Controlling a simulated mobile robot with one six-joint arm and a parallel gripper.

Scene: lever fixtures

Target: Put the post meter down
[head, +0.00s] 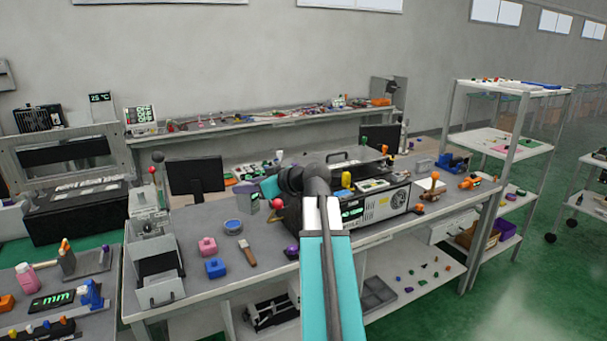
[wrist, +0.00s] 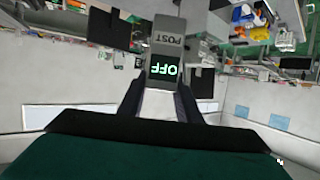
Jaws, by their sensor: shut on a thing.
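The post meter (wrist: 166,45) is a grey block marked POST with a green OFF display, seen upside down in the wrist view. My gripper (wrist: 160,92) is shut on it, with one dark finger on each side of its lower end. In the head view, a small grey piece (head: 248,204) beside the teal end of my arm appears to be the meter, above the bench. My fingers are hidden there, and I cannot tell its exact height.
The grey workbench (head: 205,272) has a blue tape roll (head: 233,227), a pink block (head: 207,246), a blue block (head: 215,268) and a brush (head: 248,252). A black-and-silver instrument (head: 385,208) stands right of my arm. A monitor (head: 196,177) stands behind. Bare bench shows around the small blocks.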

